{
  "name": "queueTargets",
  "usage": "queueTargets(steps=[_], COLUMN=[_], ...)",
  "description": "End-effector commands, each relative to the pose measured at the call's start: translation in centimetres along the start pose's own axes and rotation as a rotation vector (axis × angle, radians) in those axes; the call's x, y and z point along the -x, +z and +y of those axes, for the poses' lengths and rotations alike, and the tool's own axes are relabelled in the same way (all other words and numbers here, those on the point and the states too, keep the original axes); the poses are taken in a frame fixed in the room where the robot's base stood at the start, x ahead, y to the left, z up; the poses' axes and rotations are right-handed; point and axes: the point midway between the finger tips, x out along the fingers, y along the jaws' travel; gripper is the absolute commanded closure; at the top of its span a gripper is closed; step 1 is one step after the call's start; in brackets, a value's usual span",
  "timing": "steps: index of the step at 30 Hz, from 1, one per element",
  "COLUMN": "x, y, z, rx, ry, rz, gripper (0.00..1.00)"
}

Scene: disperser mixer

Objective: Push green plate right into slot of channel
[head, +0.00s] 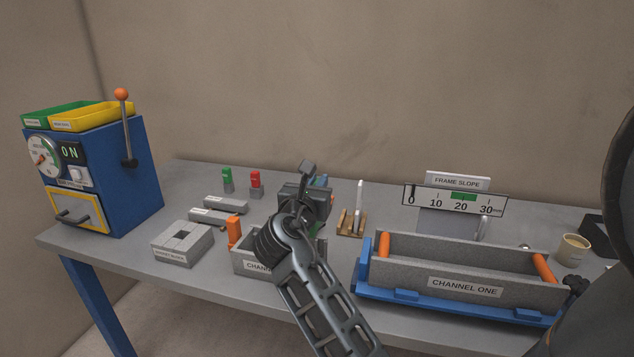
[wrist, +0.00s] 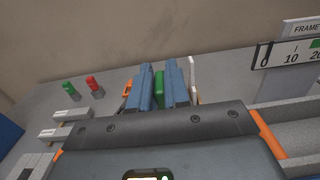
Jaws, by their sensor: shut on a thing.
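My gripper (wrist: 158,88) shows two blue fingers in the wrist view, closed on a thin green plate (wrist: 159,92). In the head view my gripper (head: 319,182) is over the middle of the table, behind the small grey channel (head: 250,262). My arm hides much of that channel, including most of its label and its right part. An orange post (head: 234,230) stands at its left end. A larger grey channel labelled CHANNEL ONE (head: 470,287) lies in a blue frame at the right. I cannot tell whether the plate touches a slot.
A blue machine (head: 110,175) with a lever stands at the left. A wooden holder (head: 351,222), the FRAME SLOPE scale (head: 456,201) and a cup (head: 572,249) are to the right.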

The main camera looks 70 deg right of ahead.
Motion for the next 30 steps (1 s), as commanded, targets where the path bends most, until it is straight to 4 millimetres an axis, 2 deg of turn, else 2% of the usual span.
queueTargets(steps=[7,21,30], x=[0.3,0.3,0.3], y=[0.3,-4.3,-5.7], z=[0.0,0.0,0.0], rx=[0.002,0.000,0.000], ry=[0.001,0.001,0.001], rz=[0.003,0.002,0.001], gripper=[1.00,1.00,1.00])
